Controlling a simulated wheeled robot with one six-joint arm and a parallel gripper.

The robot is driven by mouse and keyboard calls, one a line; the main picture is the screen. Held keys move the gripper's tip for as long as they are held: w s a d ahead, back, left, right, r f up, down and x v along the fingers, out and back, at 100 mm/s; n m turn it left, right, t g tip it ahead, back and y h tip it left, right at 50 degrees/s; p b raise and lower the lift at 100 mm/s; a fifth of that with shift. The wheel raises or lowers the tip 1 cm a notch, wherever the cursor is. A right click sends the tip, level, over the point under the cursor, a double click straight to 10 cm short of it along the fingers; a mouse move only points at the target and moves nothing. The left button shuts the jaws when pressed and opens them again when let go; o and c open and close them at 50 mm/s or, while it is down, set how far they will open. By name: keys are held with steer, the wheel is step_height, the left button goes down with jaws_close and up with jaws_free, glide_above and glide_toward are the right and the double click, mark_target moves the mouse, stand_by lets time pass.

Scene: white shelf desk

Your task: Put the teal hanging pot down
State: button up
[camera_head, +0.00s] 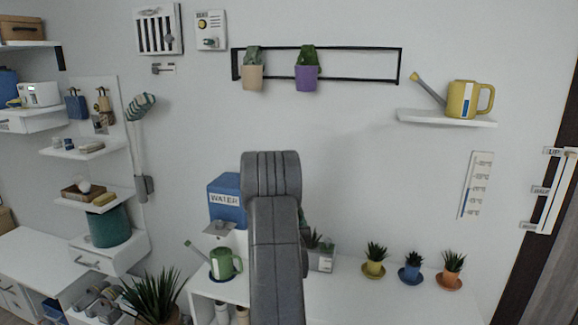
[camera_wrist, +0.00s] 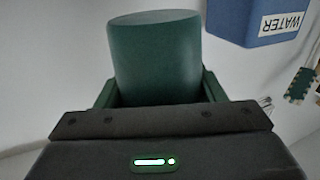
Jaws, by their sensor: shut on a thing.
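The teal hanging pot (camera_wrist: 156,55) fills the middle of the wrist view, with its smooth side and rounded end showing. My gripper (camera_wrist: 158,92) is shut on it, with a finger at each side. In the head view my arm hides the gripper and most or all of the pot; I cannot tell whether a dark green sliver beside the arm is part of it. The black wall rail (camera_head: 362,49) holds a beige hanging pot (camera_head: 252,78) and a purple hanging pot (camera_head: 306,79), with bare rail to their right. No surface shows touching the teal pot.
A blue water tank (camera_head: 226,203) is left of my arm; it also shows in the wrist view (camera_wrist: 255,20). A green watering can (camera_head: 222,263), a grey planter (camera_head: 322,261) and small potted plants stand on the white desk (camera_head: 350,298). A yellow watering can (camera_head: 463,100) sits on a shelf.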

steer(key=s+f, duration=1.4)
steer(key=s, duration=0.2)
steer(key=shift+s+a+f+h+b, duration=0.15)
steer(key=shift+s+a+h+b, duration=0.15)
steer(key=shift+a, duration=0.15)
